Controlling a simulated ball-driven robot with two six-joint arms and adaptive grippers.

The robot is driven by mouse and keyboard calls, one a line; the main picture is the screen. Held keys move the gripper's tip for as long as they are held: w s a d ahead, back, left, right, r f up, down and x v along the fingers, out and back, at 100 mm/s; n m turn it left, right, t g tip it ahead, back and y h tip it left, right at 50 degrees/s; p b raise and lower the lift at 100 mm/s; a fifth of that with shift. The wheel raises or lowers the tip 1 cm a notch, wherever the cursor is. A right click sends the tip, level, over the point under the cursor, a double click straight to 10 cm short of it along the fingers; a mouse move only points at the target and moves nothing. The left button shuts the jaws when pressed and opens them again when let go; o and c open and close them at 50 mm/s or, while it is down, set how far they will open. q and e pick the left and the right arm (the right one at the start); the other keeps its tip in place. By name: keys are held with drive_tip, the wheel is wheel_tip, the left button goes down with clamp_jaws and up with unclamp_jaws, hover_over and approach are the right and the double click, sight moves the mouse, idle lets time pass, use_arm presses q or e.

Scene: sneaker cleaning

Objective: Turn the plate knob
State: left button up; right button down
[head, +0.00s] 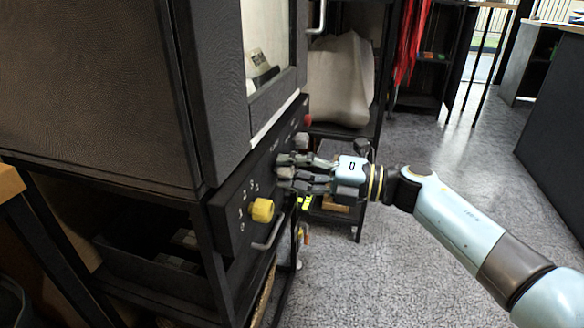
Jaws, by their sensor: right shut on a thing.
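The dark control panel (233,219) runs along the front of a black cabinet machine, left of centre. A yellow knob (262,210) with small white markings sits at its near end. The knob's angle cannot be told. My left gripper is out of view.
A red button (308,119) is on the panel's far end. A metal handle (269,232) sticks out below the yellow knob. Black shelving (376,70) with a white sack (340,80) stands behind. The grey floor (400,270) to the right is open.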

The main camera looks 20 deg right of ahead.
drive_tip(key=c, duration=0.9)
unclamp_jaws()
drive_tip(key=shift+c, duration=0.2)
drive_tip(key=shift+d, duration=0.1)
drive_tip(key=v, duration=1.2)
